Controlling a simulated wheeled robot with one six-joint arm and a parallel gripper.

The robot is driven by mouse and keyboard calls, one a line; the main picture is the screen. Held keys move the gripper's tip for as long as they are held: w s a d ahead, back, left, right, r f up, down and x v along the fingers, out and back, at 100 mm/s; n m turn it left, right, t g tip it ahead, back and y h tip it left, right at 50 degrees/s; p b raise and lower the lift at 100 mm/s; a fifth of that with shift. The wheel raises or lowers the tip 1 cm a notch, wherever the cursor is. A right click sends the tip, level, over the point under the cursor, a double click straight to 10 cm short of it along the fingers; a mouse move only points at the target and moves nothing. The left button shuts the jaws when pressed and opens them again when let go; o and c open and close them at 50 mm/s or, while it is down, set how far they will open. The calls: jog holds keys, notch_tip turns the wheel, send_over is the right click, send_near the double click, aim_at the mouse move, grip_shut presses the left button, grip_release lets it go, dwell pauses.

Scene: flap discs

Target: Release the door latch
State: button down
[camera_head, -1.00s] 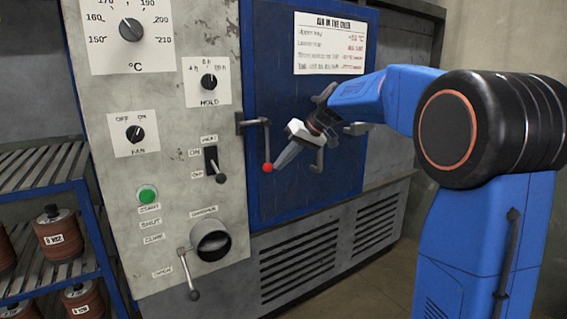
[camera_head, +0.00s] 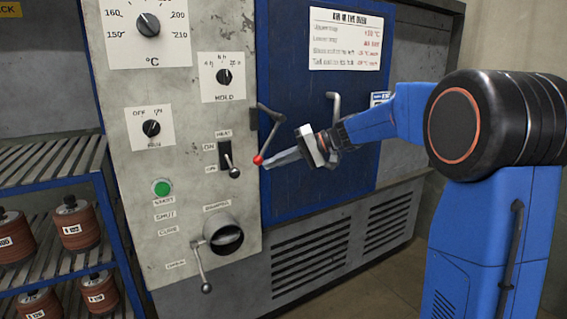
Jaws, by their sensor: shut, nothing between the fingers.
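The door latch is a dark lever (camera_head: 270,138) with a red ball (camera_head: 258,160) at its lower end, at the left edge of the blue oven door (camera_head: 300,190). The lever slants down and left, so the ball sits over the edge of the grey control panel. My gripper (camera_head: 271,162) is shut and empty, pointing left. Its tips are right beside the ball on its right side; whether they touch I cannot tell. The door looks closed.
The grey control panel (camera_head: 185,190) with dials, a heat switch (camera_head: 229,160) and a damper lever (camera_head: 202,270) is on the left. A blue rack (camera_head: 110,230) with brown discs stands at far left.

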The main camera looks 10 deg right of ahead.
jog(key=shift+s+a+r+m+t+y, duration=0.15)
jog(key=shift+s+a+r+m+y, duration=0.4)
jog(key=shift+a+r+y, duration=0.7)
jog(key=shift+s+a+r+m+t+y, duration=0.25)
jog(key=shift+a+r+m+y, duration=0.45)
jog(key=shift+a+r+y, duration=0.55)
jog(key=shift+s+a+r+m+t+y, duration=0.1)
jog(key=shift+s+a+r+m+y, duration=0.45)
jog(key=shift+a+r+y, duration=0.65)
jog(key=shift+w+a+f, duration=0.1)
jog(key=shift+a, duration=0.15)
